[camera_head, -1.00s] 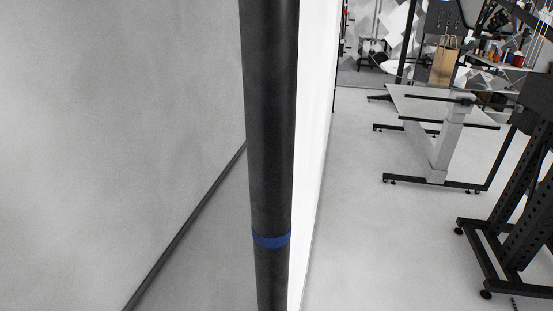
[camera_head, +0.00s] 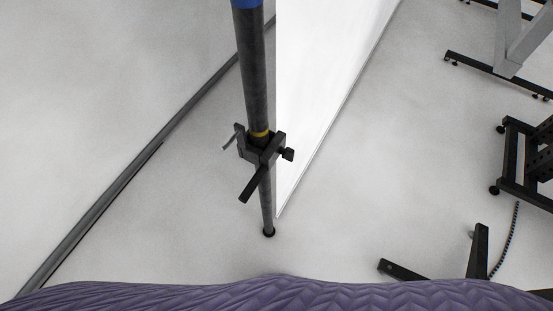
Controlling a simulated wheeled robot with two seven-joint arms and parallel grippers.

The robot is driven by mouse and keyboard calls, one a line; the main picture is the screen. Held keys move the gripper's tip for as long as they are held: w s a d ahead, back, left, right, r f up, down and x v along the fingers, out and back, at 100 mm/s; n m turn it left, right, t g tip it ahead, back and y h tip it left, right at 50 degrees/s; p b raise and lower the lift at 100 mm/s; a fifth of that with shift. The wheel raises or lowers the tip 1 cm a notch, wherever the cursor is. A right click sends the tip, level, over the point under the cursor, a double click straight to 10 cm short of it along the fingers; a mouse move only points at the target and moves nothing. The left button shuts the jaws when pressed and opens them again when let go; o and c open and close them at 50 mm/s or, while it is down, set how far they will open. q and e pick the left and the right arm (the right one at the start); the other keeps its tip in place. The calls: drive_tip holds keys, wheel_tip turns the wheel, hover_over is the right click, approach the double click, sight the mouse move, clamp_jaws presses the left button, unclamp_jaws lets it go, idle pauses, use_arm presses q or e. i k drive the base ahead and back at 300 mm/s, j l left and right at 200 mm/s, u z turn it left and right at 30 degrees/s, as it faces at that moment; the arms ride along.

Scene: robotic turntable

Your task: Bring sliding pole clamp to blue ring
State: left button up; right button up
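A dark upright pole (camera_head: 256,85) stands on the floor near the middle of the head view. A blue ring (camera_head: 246,4) wraps around it at the top edge, partly cut off. The black sliding pole clamp (camera_head: 261,150) sits around the pole well below the blue ring. A yellow band (camera_head: 259,134) shows on the pole just above the clamp. The clamp has a handle (camera_head: 252,184) pointing down to the left and a knob (camera_head: 288,154) on its right. Neither of my grippers is in view.
A white panel (camera_head: 330,70) stands just right of the pole. A dark rail (camera_head: 130,177) runs along the floor on the left. Black stand frames (camera_head: 520,180) and black feet (camera_head: 478,250) are at the right. The purple quilted surface (camera_head: 280,295) fills the bottom edge.

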sight(265, 160)
drive_tip(key=k+j+z, duration=0.2)
drive_tip(key=j, duration=0.15)
drive_tip(key=k+j+z, duration=0.15)
drive_tip(key=k+l+u, duration=0.15)
drive_tip(key=k, duration=0.25)
drive_tip(key=k+l+u, duration=0.2)
drive_tip(key=k, duration=0.25)
drive_tip(key=l, duration=0.1)
